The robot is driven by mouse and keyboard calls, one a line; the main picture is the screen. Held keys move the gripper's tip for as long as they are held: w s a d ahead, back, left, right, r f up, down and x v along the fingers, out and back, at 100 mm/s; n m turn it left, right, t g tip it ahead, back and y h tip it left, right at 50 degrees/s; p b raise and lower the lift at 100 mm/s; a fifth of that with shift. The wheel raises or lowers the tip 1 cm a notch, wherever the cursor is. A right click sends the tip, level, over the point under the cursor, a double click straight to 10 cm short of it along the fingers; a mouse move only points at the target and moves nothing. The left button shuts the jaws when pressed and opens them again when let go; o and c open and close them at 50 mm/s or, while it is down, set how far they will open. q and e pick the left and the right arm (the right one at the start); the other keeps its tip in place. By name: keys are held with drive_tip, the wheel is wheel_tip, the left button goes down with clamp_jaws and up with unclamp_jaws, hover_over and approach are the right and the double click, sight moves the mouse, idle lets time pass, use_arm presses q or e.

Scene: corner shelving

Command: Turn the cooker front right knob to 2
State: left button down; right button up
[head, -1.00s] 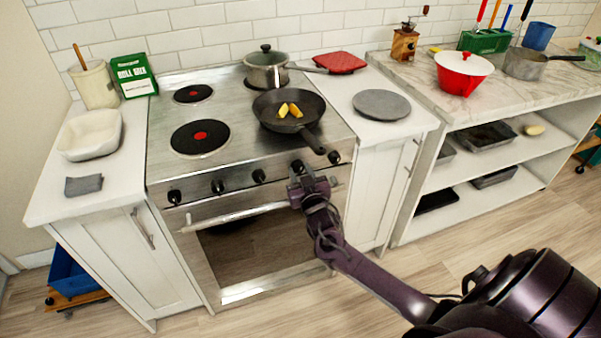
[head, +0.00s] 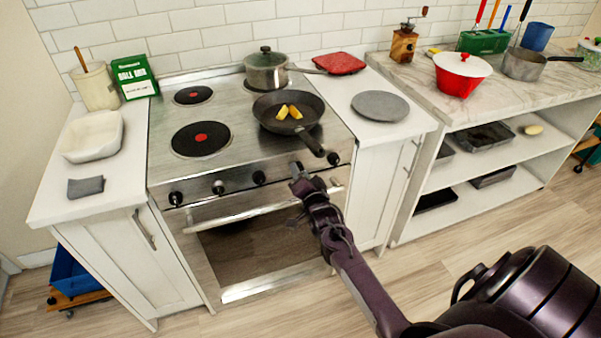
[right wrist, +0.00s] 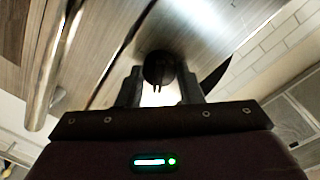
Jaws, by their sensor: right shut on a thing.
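The steel cooker (head: 165,165) stands against the tiled wall with a row of black knobs along its front panel. My right gripper (head: 300,176) is at the fourth knob from the left, below the pan handle. In the right wrist view, the round black knob (right wrist: 158,69) sits between the two fingers of the right gripper (right wrist: 160,88), which is shut on it. The knob's marks and setting are too small or hidden to read. The rightmost knob (head: 333,158) is free beside the gripper. My left gripper is not in view.
A frying pan (head: 273,116) with yellow pieces stands on the front right burner, its handle (head: 310,145) reaching over the front edge above my gripper. A lidded pot (head: 265,72) stands behind it. The oven handle (head: 240,211) runs below the knobs.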

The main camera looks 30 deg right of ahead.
drive_tip(key=m+y+p, duration=0.1)
drive_tip(key=m+p, duration=0.1)
drive_tip(key=m, duration=0.9)
drive_tip(key=shift+d+p, duration=0.1)
drive_tip(key=shift+p, duration=0.25)
drive_tip(key=shift+m, duration=0.3)
drive_tip(key=o, duration=1)
